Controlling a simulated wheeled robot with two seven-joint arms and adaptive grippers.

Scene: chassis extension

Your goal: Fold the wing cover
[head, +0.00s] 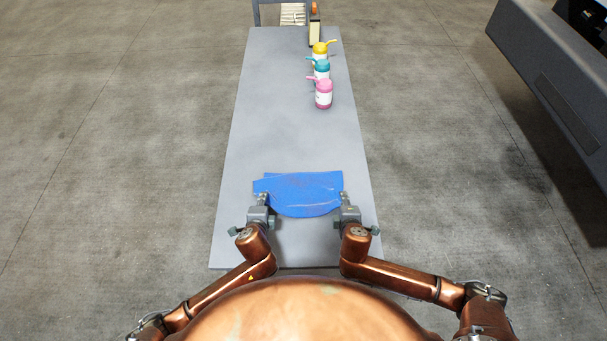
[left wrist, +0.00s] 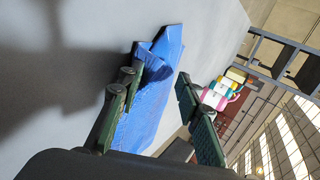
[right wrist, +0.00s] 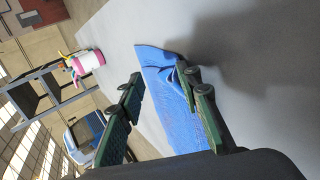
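The wing cover is a blue cloth (head: 300,194) lying on the near part of the grey table in the head view, with layered, uneven edges. My left gripper (head: 262,199) is at its left edge and my right gripper (head: 346,199) is at its right edge. In the left wrist view the fingers (left wrist: 155,88) stand apart, with the cloth (left wrist: 150,100) between and beyond them and a raised fold near one finger. In the right wrist view the fingers (right wrist: 162,92) are also apart, with a raised fold of the cloth (right wrist: 165,75) by one finger. Neither gripper is clamped on the cloth.
The long grey table (head: 270,120) is clear between the cloth and several bottles. A pink bottle (head: 324,94), a teal bottle (head: 322,70) and a yellow bottle (head: 320,50) stand towards its far right. A dark machine (head: 560,90) stands on the floor at right.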

